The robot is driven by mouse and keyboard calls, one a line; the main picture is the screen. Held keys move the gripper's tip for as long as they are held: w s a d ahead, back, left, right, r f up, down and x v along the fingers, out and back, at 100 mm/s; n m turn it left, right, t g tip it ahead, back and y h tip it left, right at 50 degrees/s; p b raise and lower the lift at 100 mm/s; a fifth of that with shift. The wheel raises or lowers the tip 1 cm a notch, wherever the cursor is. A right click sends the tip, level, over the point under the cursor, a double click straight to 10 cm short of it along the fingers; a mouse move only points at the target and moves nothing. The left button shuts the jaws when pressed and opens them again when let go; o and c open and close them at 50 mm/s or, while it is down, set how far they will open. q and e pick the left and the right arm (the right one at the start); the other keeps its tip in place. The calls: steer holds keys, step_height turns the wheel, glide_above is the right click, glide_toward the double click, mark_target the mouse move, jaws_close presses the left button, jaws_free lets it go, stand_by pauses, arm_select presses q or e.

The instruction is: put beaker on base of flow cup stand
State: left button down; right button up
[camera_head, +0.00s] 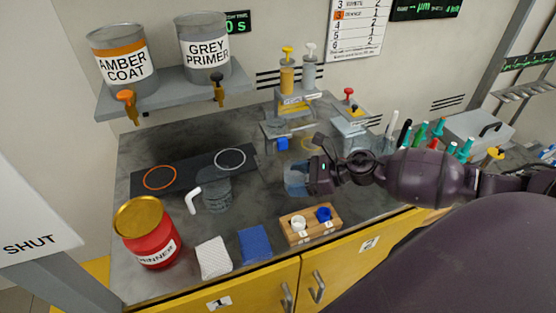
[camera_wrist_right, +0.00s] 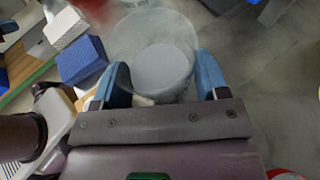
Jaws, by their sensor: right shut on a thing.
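A clear, bluish beaker (camera_head: 296,180) is held over the grey worktop, just left of my right gripper (camera_head: 312,176). In the right wrist view, the beaker (camera_wrist_right: 150,45) sits between the two blue-padded fingers of the right gripper (camera_wrist_right: 160,82), and I look down into its open mouth. A grey stand with a blue part (camera_head: 283,144), which seems to be the flow cup stand, is behind the beaker. Its base is partly hidden, and I cannot tell whether the beaker touches the worktop. My left gripper is not in view.
A clear mug (camera_head: 217,192) with a white handle stands left of the beaker. A wooden block (camera_head: 296,238) with small cups, a blue sponge (camera_head: 255,244), a white cloth (camera_head: 214,257) and a red thinner can (camera_head: 151,240) line the front. A dark mat (camera_head: 199,168) lies behind.

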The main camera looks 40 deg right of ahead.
mark_target(279, 166)
step_height(279, 166, down, 4)
steer(key=shift+w+r+b, duration=0.1)
steer(key=shift+r+b, duration=0.05)
steer(key=shift+b, duration=0.15)
steer(key=w, duration=0.3)
steer(key=w+d, duration=0.1)
steer(key=w, duration=0.2)
steer(key=w+d, duration=0.1)
steer(key=w, duration=0.2)
steer(key=shift+w+d+r+b, duration=0.15)
steer(key=shift+w+r+b, duration=0.15)
steer(key=shift+b, duration=0.1)
steer(key=w, duration=0.2)
steer(key=w+f, duration=0.1)
steer(key=shift+d+b, duration=0.3)
steer(key=shift+d, duration=0.05)
steer(key=shift+f, duration=0.1)
steer(key=shift+f, duration=0.25)
steer(key=o, duration=0.7)
steer(key=shift+r, duration=0.1)
steer(key=shift+o, duration=0.2)
